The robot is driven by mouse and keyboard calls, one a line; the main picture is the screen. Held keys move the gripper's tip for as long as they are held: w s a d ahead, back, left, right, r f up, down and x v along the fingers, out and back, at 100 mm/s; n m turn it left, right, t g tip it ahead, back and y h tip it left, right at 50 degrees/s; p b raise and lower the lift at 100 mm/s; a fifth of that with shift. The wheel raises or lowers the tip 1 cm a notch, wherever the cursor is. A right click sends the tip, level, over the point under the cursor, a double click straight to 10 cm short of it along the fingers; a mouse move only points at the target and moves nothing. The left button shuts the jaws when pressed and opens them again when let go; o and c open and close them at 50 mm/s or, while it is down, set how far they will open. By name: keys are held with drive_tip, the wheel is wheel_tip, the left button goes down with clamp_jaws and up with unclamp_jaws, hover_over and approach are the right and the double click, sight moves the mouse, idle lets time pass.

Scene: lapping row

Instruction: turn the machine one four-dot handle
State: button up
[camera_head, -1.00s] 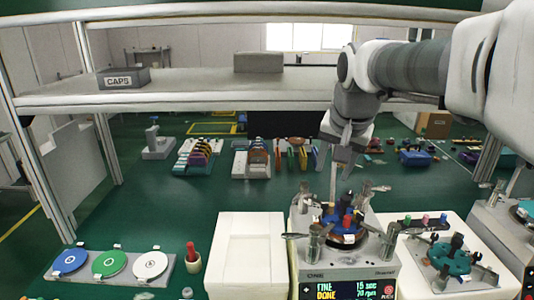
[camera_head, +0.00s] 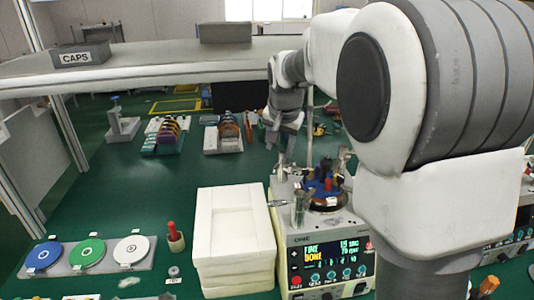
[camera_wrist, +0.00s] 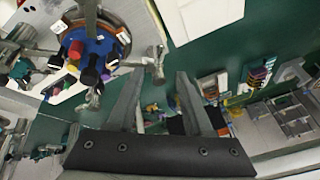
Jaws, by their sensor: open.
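Machine one (camera_head: 325,240) stands right of centre, its screen reading "FINE DONE", "15" and "70 rpm". On top is a round blue plate with coloured posts (camera_head: 322,185); the plate also shows at upper left in the wrist view (camera_wrist: 112,42). Metal handles stand around the plate; one is at the machine's front left (camera_head: 299,207). In the wrist view one handle (camera_wrist: 157,62) is near my fingers, apart from them. The dots on the handles are too small to tell. My gripper (camera_head: 285,155) is open and empty, behind and left of the plate; its fingers show in the wrist view (camera_wrist: 156,82).
A white block (camera_head: 235,240) stands left of the machine. A tray with blue, green and white discs (camera_head: 60,268) and a cup with a red-handled tool (camera_head: 176,240) lie farther left. Racks (camera_head: 165,135) stand behind. A shelf (camera_head: 150,62) spans the back. My arm hides the right side.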

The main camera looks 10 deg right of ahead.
sight(277, 166)
drive_tip(key=x, duration=0.8)
drive_tip(key=shift+w+f, duration=0.15)
drive_tip(key=shift+f, duration=0.15)
clamp_jaws()
idle(1.0)
